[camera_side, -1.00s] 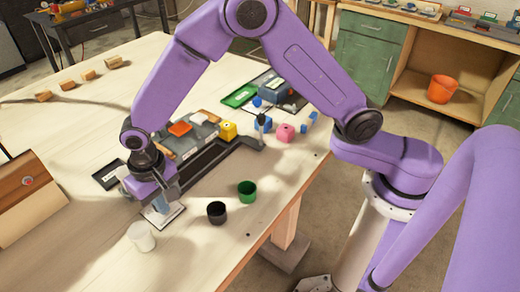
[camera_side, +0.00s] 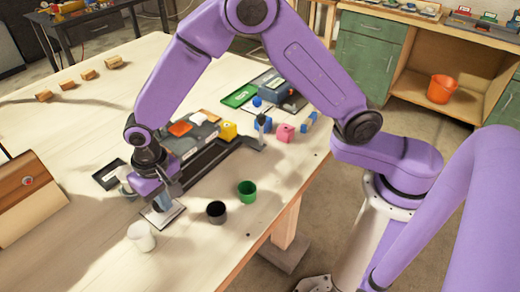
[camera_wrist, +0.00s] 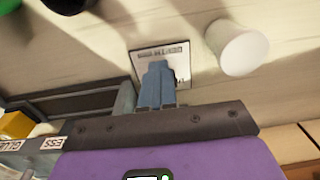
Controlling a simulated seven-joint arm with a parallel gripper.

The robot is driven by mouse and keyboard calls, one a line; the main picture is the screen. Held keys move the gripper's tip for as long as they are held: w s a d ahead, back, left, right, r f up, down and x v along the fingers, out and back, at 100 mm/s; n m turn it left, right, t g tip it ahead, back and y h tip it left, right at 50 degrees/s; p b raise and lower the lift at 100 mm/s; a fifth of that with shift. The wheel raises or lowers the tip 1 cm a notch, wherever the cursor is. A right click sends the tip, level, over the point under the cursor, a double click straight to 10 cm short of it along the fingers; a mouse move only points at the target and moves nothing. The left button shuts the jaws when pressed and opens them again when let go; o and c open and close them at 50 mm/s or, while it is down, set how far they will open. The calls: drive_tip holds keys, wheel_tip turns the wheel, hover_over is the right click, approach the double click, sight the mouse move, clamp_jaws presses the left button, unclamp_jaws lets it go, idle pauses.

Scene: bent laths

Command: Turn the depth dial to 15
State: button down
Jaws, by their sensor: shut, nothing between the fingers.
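A white square plate with dark lettering that appears to read "DEPTH" lies on the table under my gripper (camera_side: 163,208). The plate (camera_side: 175,217) shows below and right of the fingers in the side view. In the wrist view the plate (camera_wrist: 146,53) is at top centre, with my blue-grey fingers (camera_wrist: 157,72) in front of its lower middle. The fingers are shut together with nothing between them. No dial knob or pointer can be made out; the fingers cover that part of the plate. I cannot tell whether they touch it.
A white cup (camera_side: 141,236) stands close to the plate. A black cup (camera_side: 216,211) and a green cup (camera_side: 247,191) stand to the right. A dark rail (camera_side: 210,158) runs behind.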

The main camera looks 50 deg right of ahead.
drive_tip(key=shift+s+d+f+h, duration=0.15)
drive_tip(key=shift+d+f, duration=0.15)
drive_tip(key=shift+d, duration=0.2)
drive_tip(key=shift+s+d+f+h, duration=0.15)
drive_tip(key=shift+d+f, duration=0.15)
drive_tip(key=shift+d, duration=0.15)
drive_tip(key=shift+s, duration=0.1)
wheel_tip(320, 180, up, 6)
drive_tip(key=shift+a+r, duration=0.15)
drive_tip(key=shift+a, duration=0.2)
drive_tip(key=shift+a, duration=0.1)
